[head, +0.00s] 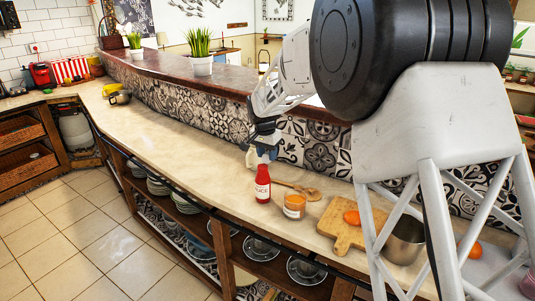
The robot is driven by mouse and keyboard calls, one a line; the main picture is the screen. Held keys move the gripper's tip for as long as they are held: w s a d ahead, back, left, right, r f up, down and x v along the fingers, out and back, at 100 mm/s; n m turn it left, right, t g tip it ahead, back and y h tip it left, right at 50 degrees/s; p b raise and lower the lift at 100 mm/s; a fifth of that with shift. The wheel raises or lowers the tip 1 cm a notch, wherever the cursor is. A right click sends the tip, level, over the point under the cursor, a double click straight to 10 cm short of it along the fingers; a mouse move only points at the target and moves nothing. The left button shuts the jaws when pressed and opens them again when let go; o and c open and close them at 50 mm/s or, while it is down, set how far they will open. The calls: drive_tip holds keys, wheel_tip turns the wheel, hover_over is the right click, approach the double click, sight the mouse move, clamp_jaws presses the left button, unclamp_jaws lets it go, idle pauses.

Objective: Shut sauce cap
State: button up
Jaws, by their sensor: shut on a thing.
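A red sauce bottle (263,187) with a white label reading "SAUCE" stands upright on the counter. My gripper (261,153) points down at the top of the bottle and is shut on the sauce cap there. The fingers hide most of the cap, so its angle and whether it sits closed on the neck cannot be told. A pale piece shows at the left of the fingertips; I cannot tell if it is a finger or part of the cap.
An orange jar (294,206) stands close to the right of the bottle. A wooden spoon (298,188) lies behind it. The counter (190,160) left of the bottle is clear.

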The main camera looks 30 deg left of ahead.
sight(266, 159)
drive_tip(key=shift+s+r+t, duration=0.1)
drive_tip(key=shift+s+t, duration=0.3)
drive_tip(key=shift+t, duration=0.4)
drive_tip(key=shift+s+t, duration=0.35)
drive_tip(key=shift+t, duration=0.7)
drive_tip(key=shift+s+t, duration=0.35)
drive_tip(key=shift+t, duration=0.7)
drive_tip(key=shift+s+f+t, duration=0.2)
drive_tip(key=shift+s+t, duration=0.05)
drive_tip(key=shift+t, duration=0.6)
drive_tip(key=shift+s+f+t, duration=0.15)
drive_tip(key=shift+s+t, duration=0.15)
drive_tip(key=shift+t, duration=0.5)
drive_tip(key=shift+s+f+t, duration=0.2)
drive_tip(key=shift+s+t, duration=0.05)
drive_tip(key=shift+t, duration=0.6)
drive_tip(key=o, duration=0.9)
drive_tip(key=shift+s+r, duration=0.1)
drive_tip(key=shift+s, duration=0.05)
drive_tip(key=shift+v, duration=3.75)
drive_tip(key=shift+c, duration=0.4)
